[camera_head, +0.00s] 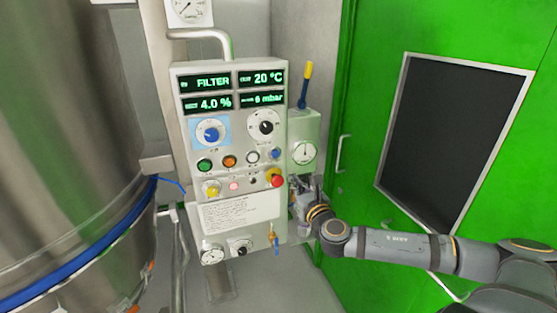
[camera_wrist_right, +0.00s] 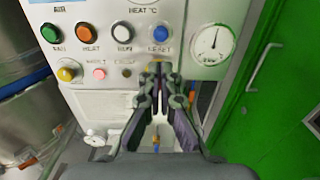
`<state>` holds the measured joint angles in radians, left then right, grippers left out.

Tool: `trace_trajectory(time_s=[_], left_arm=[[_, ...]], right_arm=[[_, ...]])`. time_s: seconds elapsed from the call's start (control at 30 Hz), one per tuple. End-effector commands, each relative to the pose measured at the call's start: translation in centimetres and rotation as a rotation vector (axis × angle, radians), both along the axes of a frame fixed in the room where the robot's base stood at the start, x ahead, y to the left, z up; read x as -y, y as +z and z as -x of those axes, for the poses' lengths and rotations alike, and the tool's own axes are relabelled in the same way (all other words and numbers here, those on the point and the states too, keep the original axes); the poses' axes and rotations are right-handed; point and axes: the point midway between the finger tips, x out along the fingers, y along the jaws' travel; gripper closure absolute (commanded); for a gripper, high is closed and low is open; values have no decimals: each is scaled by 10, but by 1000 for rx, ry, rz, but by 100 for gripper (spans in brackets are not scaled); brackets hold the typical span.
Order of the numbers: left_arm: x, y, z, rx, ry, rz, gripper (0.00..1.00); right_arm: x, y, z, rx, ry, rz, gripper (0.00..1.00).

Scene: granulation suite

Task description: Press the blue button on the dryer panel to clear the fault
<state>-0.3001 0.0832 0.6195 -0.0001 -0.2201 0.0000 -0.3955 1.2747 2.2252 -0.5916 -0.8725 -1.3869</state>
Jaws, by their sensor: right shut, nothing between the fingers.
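The dryer panel (camera_head: 222,172) is a pale upright box with green displays, knobs and a row of buttons. The blue button (camera_head: 275,153) is at the right end of that row. It also shows in the right wrist view (camera_wrist_right: 160,34), with a label under it that appears to read RESET. My right gripper (camera_head: 294,184) is shut and empty at the panel's lower right, below the blue button and beside the red mushroom button (camera_head: 276,178). In the right wrist view, its fingertips (camera_wrist_right: 158,70) appear just below the blue button, apart from it. My left gripper is not in view.
Green (camera_head: 204,165), orange (camera_head: 230,161) and white (camera_head: 252,157) buttons share the row. A gauge box with a yellow-and-blue lever (camera_head: 306,85) stands right of the panel. A steel vessel (camera_head: 75,130) is at left, a green door (camera_head: 365,60) at right.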

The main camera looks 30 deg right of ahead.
Motion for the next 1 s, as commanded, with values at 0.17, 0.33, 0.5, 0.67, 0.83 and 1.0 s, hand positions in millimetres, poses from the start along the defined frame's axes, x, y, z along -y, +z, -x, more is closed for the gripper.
trace_trajectory(time_s=[0.17,0.33,0.5,0.67,0.83,1.0], left_arm=[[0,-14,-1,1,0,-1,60],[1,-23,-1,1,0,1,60],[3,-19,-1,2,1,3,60],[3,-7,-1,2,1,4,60],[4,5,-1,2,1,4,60],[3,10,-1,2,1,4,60]], right_arm=[[6,-4,-11,3,-11,-5,100],[11,0,-33,5,-9,-13,100],[15,2,-56,5,-6,-17,100],[22,5,-85,4,-4,-18,100],[28,4,-116,3,-2,-11,100],[32,1,-132,1,-1,-7,100]])
